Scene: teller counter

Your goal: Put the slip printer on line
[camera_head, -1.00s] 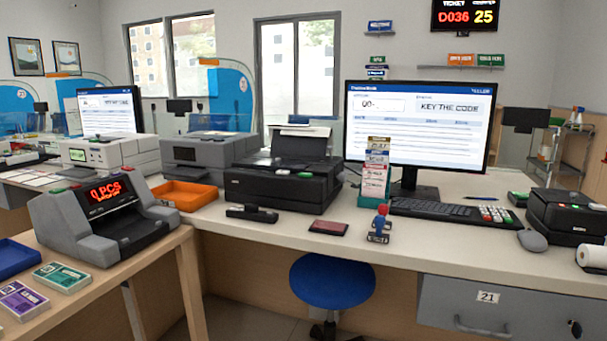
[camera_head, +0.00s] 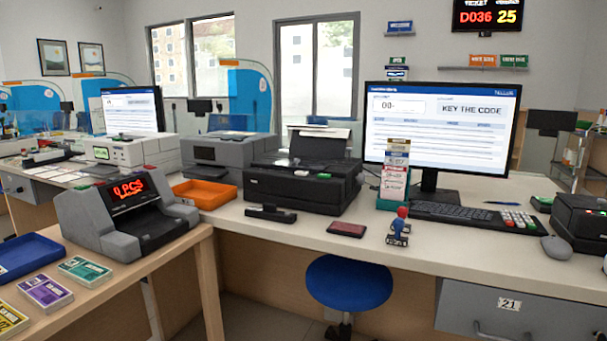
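A black printer (camera_head: 303,187) stands on the counter (camera_head: 450,240) left of the large monitor, with white paper rising at its back. Small coloured marks show on its top front edge, too small to read. A grey printer-like machine (camera_head: 222,157) stands just left of it. A smaller black device (camera_head: 580,222) with green and red keys is cut off at the right edge. No label shows which of these is the slip printer. Neither of my grippers is in view.
The monitor (camera_head: 440,128) reads "KEY THE CODE". A keyboard (camera_head: 450,214), mouse (camera_head: 556,248), stamp figure (camera_head: 399,228) and dark red booklet (camera_head: 346,229) lie in front. A note counter (camera_head: 130,215) and blue tray (camera_head: 28,256) are on the left table. A blue stool (camera_head: 348,283) stands below.

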